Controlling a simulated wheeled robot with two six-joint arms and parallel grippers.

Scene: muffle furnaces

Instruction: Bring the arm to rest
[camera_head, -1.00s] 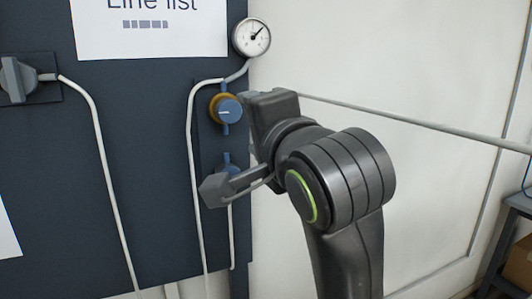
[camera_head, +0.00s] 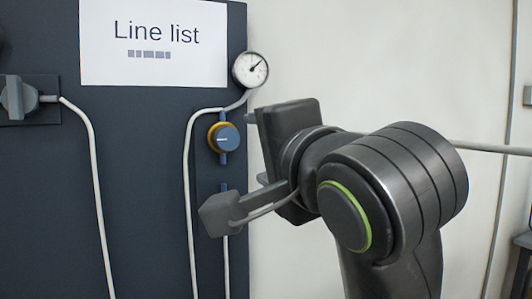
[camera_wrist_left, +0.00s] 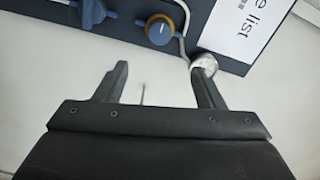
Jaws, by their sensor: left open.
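My left arm enters the head view at the lower right. Its left gripper (camera_head: 256,148) faces the wall and panel, with its fingers mostly hidden behind its own body. In the left wrist view the gripper (camera_wrist_left: 160,68) has its two fingers spread wide, with nothing held between them. Past the fingertips lie white wall and the dark panel's edge. The right gripper is not in view.
A dark panel (camera_head: 130,200) carries a blue knob with a yellow ring (camera_head: 223,138), a round gauge (camera_head: 250,69), white tubes and a "Line list" sheet (camera_head: 152,60). A second blue valve (camera_wrist_left: 88,14) is partly hidden in the head view. White wall lies right.

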